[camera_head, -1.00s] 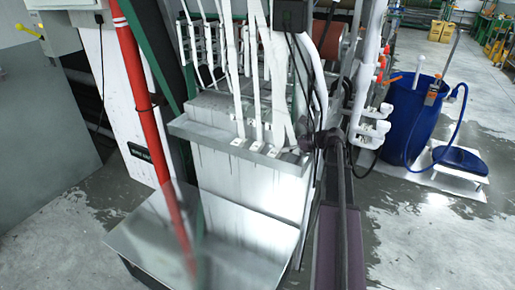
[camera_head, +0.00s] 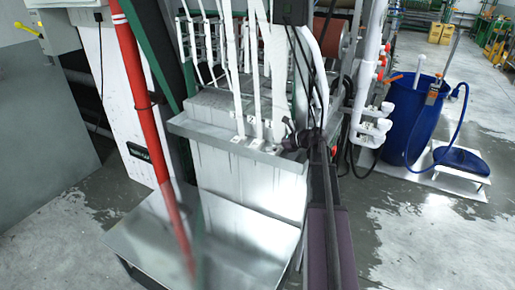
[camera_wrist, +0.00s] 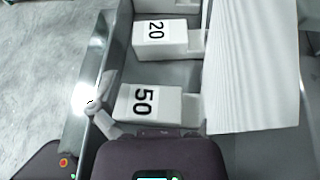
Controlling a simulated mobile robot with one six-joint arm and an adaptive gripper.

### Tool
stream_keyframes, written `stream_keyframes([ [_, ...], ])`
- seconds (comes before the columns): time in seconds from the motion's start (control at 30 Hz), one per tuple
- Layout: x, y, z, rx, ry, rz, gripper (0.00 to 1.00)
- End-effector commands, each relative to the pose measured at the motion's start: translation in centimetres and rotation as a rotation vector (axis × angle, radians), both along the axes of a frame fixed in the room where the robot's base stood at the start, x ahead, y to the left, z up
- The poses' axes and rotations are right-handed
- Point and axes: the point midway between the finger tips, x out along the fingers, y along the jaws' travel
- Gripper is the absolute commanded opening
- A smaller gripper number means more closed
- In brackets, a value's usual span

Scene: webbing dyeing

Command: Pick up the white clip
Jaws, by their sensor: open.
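White blocks or clips sit in a row along the grey ledge (camera_head: 225,136) at the foot of hanging white strips. In the wrist view one white clip marked 50 (camera_wrist: 150,103) lies close ahead of my dark gripper body, and another marked 20 (camera_wrist: 166,38) lies beyond it. My gripper (camera_head: 294,136) is at the right end of the ledge in the head view, beside the strips. It is open. In the wrist view a pale finger-like part (camera_wrist: 106,119) is just left of the 50 clip; I cannot tell if it touches. The gripper's other finger is hidden.
A broad white strip (camera_wrist: 252,65) stands close on the right in the wrist view. The ledge's raised metal rim (camera_wrist: 88,95) runs along the left. A red pole (camera_head: 141,85) stands left of the ledge. A blue barrel (camera_head: 408,122) stands on the open floor at right.

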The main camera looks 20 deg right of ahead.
Motion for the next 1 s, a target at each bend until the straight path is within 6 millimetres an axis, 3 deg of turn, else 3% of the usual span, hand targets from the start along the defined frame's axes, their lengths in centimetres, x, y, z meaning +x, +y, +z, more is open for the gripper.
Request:
stream_keyframes([
  [0.33, 0.3, 0.2, -0.2, 0.000, 0.000, 0.000, 1.00],
  [0.7, 2.9, 2.6, -1.8, -0.001, -0.001, -0.001, 1.00],
  [1.0, 3.4, 3.2, -2.0, -0.001, 0.000, -0.002, 1.00],
])
